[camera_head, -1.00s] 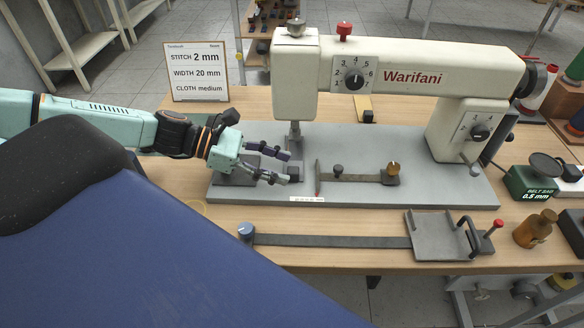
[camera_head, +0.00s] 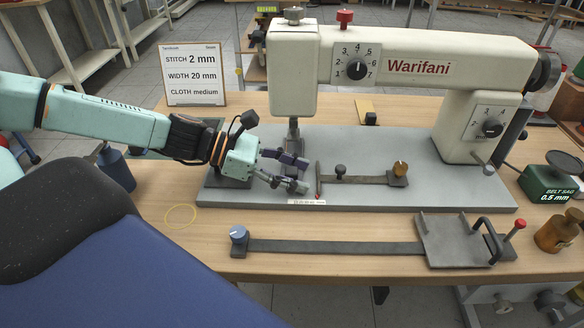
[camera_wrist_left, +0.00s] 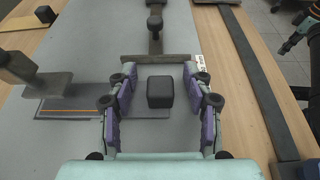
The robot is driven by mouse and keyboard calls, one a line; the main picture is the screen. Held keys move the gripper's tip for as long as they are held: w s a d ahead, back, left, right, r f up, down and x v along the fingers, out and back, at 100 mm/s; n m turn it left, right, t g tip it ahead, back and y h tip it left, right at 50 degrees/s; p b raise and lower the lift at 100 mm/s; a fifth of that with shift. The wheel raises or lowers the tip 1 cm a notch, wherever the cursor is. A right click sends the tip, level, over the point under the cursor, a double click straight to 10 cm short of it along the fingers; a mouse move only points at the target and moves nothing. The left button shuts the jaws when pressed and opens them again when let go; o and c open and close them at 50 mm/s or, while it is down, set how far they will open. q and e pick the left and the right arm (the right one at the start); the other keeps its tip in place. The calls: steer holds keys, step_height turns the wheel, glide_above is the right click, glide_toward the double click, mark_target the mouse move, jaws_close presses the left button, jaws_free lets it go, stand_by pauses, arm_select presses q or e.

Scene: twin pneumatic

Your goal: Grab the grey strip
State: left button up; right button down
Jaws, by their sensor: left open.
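A long dark grey strip (camera_head: 335,247) lies along the front of the wooden table. Its left end is at a blue-topped knob (camera_head: 239,237), its right end at a grey plate with a handle (camera_head: 452,236). In the left wrist view the strip (camera_wrist_left: 256,80) runs down the right side, outside the fingers. My left gripper (camera_head: 300,172) is open above the machine's grey base, behind the strip and apart from it. A small dark block (camera_wrist_left: 160,92) shows between its fingers; they do not press on it. A dark, teal-edged gripper, seemingly my right one (camera_wrist_left: 298,36), shows partly at the upper right.
The Warifani machine (camera_head: 415,68) stands over the grey base (camera_head: 430,196), its needle post (camera_head: 294,130) close to my left gripper. A guide bar with knobs (camera_head: 360,180) lies to the right. Bare table surrounds a yellow ring (camera_head: 181,216) at left.

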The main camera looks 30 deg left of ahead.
arm_select(q)
jaws_close()
stand_by(0.4)
steer(key=shift+r+p, duration=0.35)
steer(key=shift+r, duration=0.05)
arm_select(e)
steer(key=shift+r, duration=0.35)
arm_select(q)
steer(key=shift+r+p, duration=0.35)
arm_select(e)
steer(key=shift+r, duration=0.35)
arm_select(q)
steer(key=shift+r, duration=0.1)
arm_select(e)
steer(key=shift+r, duration=0.1)
arm_select(q)
steer(key=shift+s+d, duration=0.1)
steer(key=shift+s+d, duration=0.25)
steer(key=shift+s, duration=0.15)
arm_select(e)
steer(key=shift+s+d, duration=0.15)
steer(key=shift+s, duration=0.2)
arm_select(q)
steer(key=shift+s+d, duration=0.15)
steer(key=shift+s, duration=0.05)
arm_select(e)
steer(key=shift+s+d, duration=0.1)
steer(key=shift+s, duration=0.05)
